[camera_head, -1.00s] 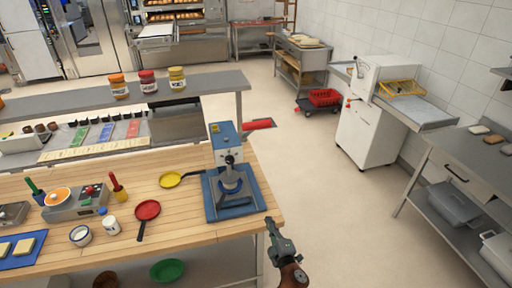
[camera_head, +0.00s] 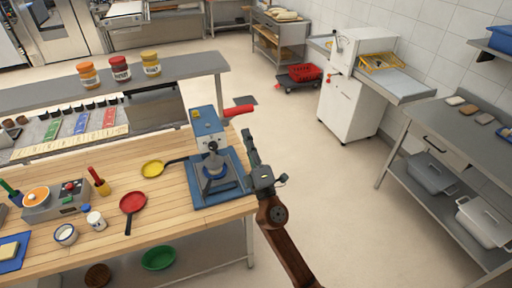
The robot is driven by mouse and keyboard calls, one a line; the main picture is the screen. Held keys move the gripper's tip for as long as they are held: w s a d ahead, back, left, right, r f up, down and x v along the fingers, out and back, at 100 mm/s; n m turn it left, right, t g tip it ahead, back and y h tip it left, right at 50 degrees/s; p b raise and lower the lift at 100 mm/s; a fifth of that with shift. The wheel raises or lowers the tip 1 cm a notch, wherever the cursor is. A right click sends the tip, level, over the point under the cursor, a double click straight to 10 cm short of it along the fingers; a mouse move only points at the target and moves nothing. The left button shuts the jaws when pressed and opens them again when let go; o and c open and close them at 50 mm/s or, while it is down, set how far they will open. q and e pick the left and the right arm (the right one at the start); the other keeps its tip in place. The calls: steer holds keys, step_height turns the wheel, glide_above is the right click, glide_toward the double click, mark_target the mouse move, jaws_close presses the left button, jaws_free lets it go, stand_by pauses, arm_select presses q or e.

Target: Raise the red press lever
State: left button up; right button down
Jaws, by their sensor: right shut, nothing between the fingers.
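The blue press (camera_head: 208,130) stands near the right end of the wooden counter, with a blue base plate (camera_head: 232,188) and a dark round plunger part above it. Its red lever (camera_head: 238,110) sticks out to the right from the top of the press, close to level. My right gripper (camera_head: 249,148) is shut and empty. In the picture it is below the red lever and just right of the press, apart from the lever. My left gripper is not in view.
A yellow pan (camera_head: 153,169) and a red pan (camera_head: 132,203) lie left of the press on the wooden counter (camera_head: 175,215). A steel shelf (camera_head: 150,84) with several jars stands behind. Open floor lies to the right, before a white machine (camera_head: 350,105).

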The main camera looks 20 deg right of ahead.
steer(key=shift+p+x, duration=0.4)
steer(key=shift+x, duration=2.15)
